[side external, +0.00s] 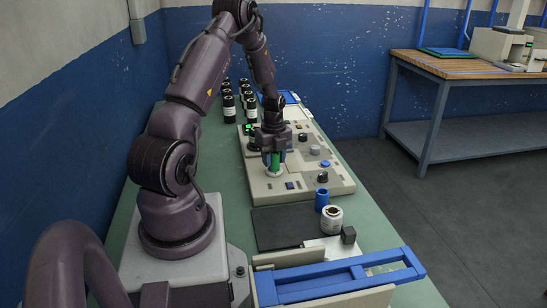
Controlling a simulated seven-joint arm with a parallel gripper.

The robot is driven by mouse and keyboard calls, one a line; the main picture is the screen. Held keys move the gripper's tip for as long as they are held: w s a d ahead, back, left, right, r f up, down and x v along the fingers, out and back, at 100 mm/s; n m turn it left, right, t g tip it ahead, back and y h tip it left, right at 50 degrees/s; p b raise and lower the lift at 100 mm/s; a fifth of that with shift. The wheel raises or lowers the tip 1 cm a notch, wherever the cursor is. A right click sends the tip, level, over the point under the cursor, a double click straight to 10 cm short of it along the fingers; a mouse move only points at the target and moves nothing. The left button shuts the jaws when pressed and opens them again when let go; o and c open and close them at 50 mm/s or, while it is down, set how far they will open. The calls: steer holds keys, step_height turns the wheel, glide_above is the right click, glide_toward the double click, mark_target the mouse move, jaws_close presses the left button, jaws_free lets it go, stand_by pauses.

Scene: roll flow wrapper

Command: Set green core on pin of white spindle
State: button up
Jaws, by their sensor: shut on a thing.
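My gripper (274,161) points down over the beige machine panel (330,186). It is shut on the green core (275,164), which is upright between the fingers, near the panel's left part. I cannot tell whether the core's lower end touches the panel. A small pale round part (315,151), which looks like the white spindle, stands on the panel to the right of my gripper. Its pin is too small to make out.
Dark (322,178) and blue (325,163) round parts stand near the pale one. A blue cylinder (322,199) and a white roll (331,220) stand in front of the panel, by a dark mat (282,229). Several black cylinders (228,103) stand at the back left.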

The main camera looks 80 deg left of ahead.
steer(key=shift+f, duration=0.1)
steer(key=o, duration=1.5)
steer(key=shift+c, duration=0.2)
steer(key=shift+r, duration=4.05)
